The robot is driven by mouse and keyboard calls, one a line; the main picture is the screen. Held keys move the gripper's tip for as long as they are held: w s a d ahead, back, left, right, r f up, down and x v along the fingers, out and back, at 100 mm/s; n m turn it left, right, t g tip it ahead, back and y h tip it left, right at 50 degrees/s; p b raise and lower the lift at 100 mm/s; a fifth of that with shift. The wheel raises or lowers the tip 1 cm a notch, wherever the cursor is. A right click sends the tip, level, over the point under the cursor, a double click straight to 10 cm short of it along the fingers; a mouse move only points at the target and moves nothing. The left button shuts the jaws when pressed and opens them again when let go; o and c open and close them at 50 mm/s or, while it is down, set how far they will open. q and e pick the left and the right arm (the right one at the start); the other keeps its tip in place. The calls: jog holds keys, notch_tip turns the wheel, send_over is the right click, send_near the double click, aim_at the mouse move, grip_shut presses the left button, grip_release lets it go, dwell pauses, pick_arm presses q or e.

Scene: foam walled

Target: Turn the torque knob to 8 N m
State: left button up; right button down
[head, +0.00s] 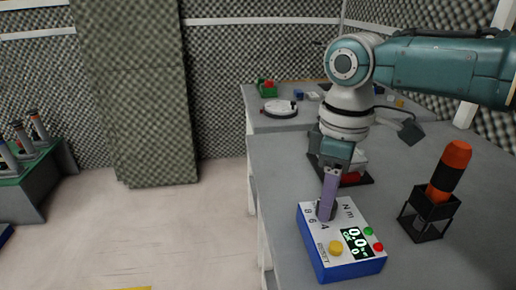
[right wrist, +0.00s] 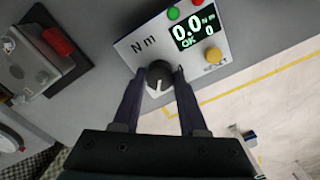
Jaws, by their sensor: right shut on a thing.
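The torque box (head: 313,258) is blue with a white top and stands on the grey bench. Its dark round knob (right wrist: 158,72) has a white pointer line, directed towards my gripper in the right wrist view. My right gripper (head: 326,211) reaches down onto the knob, which is mostly hidden in the head view. In the right wrist view its two purple-grey fingers (right wrist: 159,76) are shut on the knob's sides. The display (head: 356,242) reads 0.0 N m with OK and 0 below. The numbers round the knob are partly covered. My left gripper is not in view.
A yellow button (head: 336,248), green button (head: 368,231) and red button (head: 378,247) sit near the display. An orange and black tool (head: 450,170) stands in a black holder (head: 428,222) to the right. A dark-based fixture (head: 357,178) lies behind the box.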

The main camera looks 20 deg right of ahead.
jog(key=shift+n+p, duration=0.4)
jog(key=shift+n, duration=1.1)
jog(key=shift+c, duration=2.2)
grip_release()
jog(key=shift+r, duration=0.15)
jog(key=shift+r, duration=0.35)
notch_tip(320, 180, up, 9)
jog(key=p, duration=0.2)
